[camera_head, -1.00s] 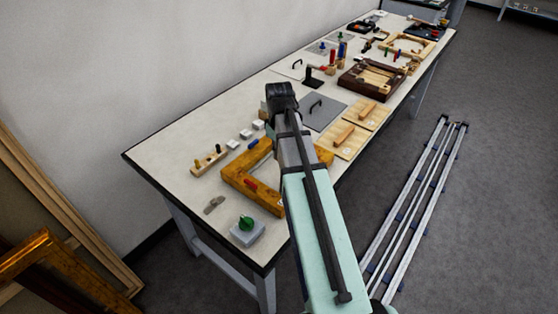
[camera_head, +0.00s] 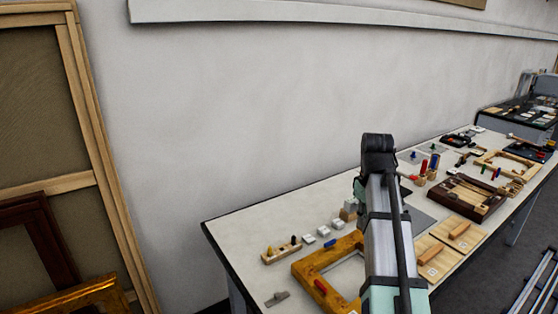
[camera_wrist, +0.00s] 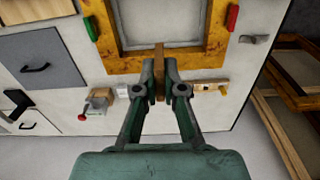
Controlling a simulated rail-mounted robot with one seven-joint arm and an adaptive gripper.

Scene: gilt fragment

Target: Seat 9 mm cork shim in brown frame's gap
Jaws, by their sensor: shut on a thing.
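My gripper (camera_wrist: 159,85) is shut on a thin brown strip, which looks like the cork shim (camera_wrist: 159,62), seen edge-on in the wrist view. The strip stands up between the fingertips, and its far end overlaps the near bar of an ochre-brown frame (camera_wrist: 190,59). I cannot tell whether they touch. That frame lies on the bench in the head view (camera_head: 308,268), partly behind my arm. My arm hides the gripper in the head view.
A peg rack (camera_head: 281,251), several white blocks (camera_head: 323,231) and a small metal piece (camera_head: 277,298) surround the ochre frame. A red clamp (camera_wrist: 233,17) and a green clamp (camera_wrist: 91,28) sit on its sides. A grey panel (camera_wrist: 45,62) with a handle lies left in the wrist view.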

